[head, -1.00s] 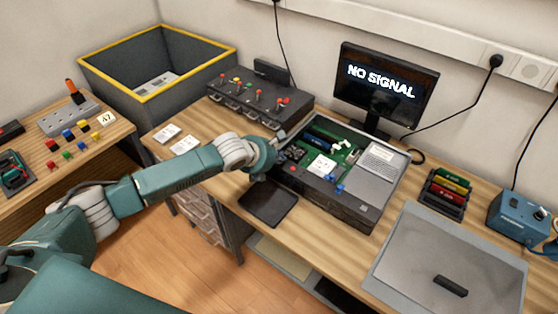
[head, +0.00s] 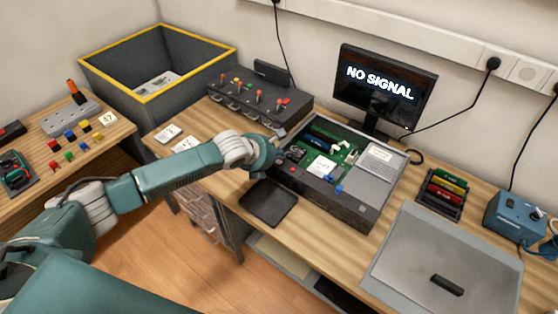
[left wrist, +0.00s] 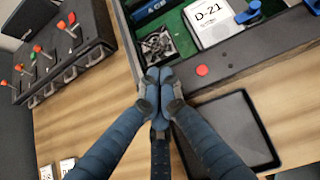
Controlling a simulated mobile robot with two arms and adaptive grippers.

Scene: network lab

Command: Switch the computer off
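The computer (head: 362,213) is an open dark case on the desk, with a green board and a grey drive unit inside. In the left wrist view its front edge (left wrist: 252,56) carries a round red button (left wrist: 201,70). The monitor (head: 384,88) behind it reads "NO SIGNAL". My left gripper (left wrist: 157,78) has its blue fingertips together with nothing between them. It is at the case's front left corner, left of the red button and apart from it in the picture. In the head view the wrist mostly hides the fingers. My right gripper is not in view.
A black tray (head: 268,203) lies in front of the case. A dark box with red-tipped levers (head: 262,112) stands to its left. A rack of coloured modules (head: 441,193), a blue device (head: 515,215) and a grey panel (head: 440,250) are at the right. A yellow-rimmed bin (head: 160,90) stands back left.

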